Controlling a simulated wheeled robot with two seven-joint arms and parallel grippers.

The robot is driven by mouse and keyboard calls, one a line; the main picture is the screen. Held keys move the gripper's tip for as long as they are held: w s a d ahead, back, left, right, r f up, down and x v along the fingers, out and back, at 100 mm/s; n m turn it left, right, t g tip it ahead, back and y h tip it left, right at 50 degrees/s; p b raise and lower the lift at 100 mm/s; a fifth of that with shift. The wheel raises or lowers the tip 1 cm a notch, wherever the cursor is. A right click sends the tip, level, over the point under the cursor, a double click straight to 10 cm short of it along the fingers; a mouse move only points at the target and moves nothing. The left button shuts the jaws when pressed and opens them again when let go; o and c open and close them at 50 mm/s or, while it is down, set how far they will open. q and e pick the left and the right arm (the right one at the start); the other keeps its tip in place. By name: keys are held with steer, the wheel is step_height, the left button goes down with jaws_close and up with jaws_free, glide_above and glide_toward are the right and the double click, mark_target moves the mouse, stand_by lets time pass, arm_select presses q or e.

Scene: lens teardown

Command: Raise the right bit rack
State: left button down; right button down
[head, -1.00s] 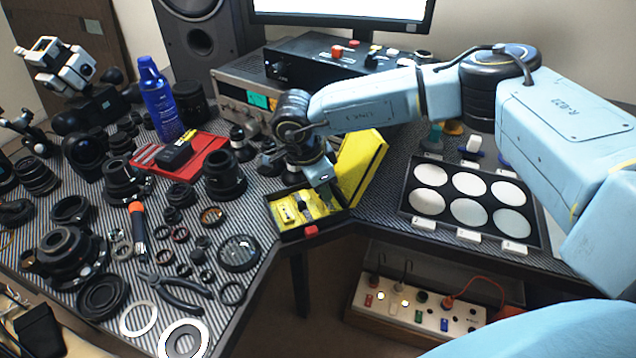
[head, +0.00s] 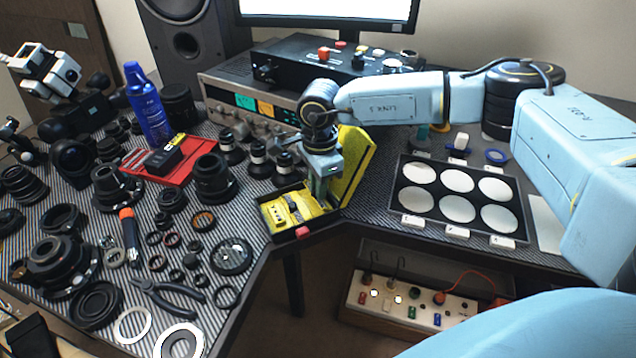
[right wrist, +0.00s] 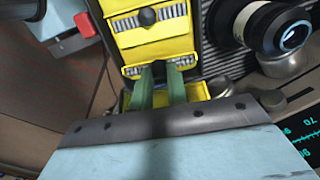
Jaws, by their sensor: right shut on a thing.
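The open yellow-lined bit case (head: 301,232) sits at the inner corner of the desk, its yellow lid (head: 357,165) standing up at the right. My right gripper (head: 319,196) points down into the case's right end. In the right wrist view its green fingers (right wrist: 158,76) are closed on the right bit rack (right wrist: 186,63), a yellow strip with a row of silver bits. I cannot tell whether the rack is clear of the case. Another yellow rack with bits and a dark round knob (right wrist: 147,17) lies beside it. My left gripper is out of view.
Lenses (head: 211,178) and loose rings crowd the desk left of the case. A red tray (head: 178,172) and blue spray can (head: 147,105) stand behind. A black tray of white discs (head: 458,208) lies right. Open space drops away in front of the case.

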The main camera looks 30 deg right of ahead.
steer(key=c, duration=1.4)
jaws_free()
steer(key=shift+o, duration=0.2)
